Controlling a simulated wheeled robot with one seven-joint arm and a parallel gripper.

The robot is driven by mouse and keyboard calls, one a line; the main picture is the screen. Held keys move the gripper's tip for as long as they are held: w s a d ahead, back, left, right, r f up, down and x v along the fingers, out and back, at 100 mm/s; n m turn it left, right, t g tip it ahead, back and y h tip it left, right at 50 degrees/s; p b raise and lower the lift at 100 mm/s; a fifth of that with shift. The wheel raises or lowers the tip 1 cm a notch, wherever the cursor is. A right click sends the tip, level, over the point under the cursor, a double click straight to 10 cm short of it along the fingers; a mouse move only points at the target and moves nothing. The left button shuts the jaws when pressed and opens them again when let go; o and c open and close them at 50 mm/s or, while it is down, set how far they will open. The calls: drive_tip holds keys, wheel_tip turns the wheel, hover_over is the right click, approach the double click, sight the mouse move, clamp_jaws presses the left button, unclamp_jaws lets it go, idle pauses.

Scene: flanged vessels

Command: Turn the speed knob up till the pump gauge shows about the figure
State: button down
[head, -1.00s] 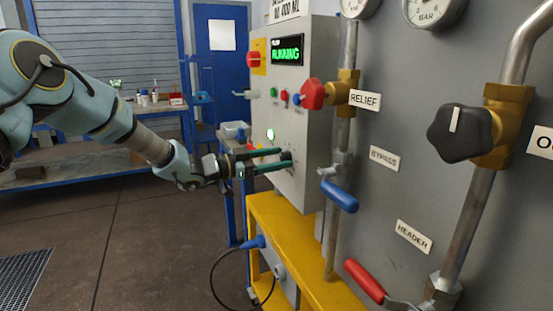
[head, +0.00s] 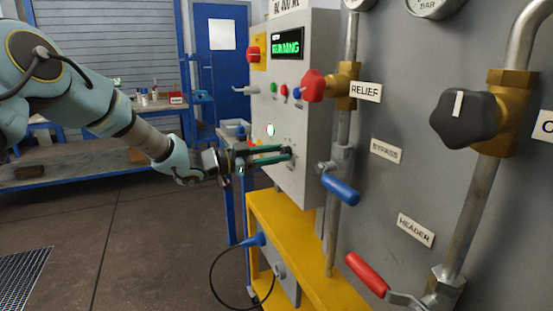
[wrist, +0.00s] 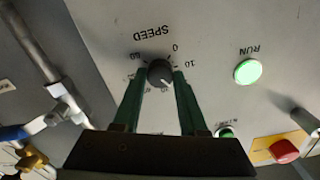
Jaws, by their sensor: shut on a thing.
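The speed knob (wrist: 160,72) is a small black round knob with a light pointer mark, under the word SPEED on the grey control panel. In the wrist view the dial appears upside down, with 0, 10 and 60 readable around it. My gripper (wrist: 160,77) has its two green fingers on either side of the knob, shut on it. In the head view my gripper (head: 289,153) reaches the panel from the left, and its fingertips mostly hide the knob. A BAR gauge (head: 433,7) is cut off at the top edge; its needle cannot be read.
The control box (head: 308,120) shows a green RUNNING display (head: 288,45). A lit green RUN lamp (wrist: 248,71) and a red button (wrist: 284,151) sit near the knob. A red valve handle (head: 313,86) and blue lever (head: 341,190) stand right of the box.

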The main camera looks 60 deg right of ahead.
drive_tip(key=shift+m+b, duration=0.85)
drive_tip(key=shift+m, duration=0.15)
drive_tip(key=shift+c, duration=2.2)
unclamp_jaws()
drive_tip(key=b+v, duration=0.1)
drive_tip(key=v, duration=1)
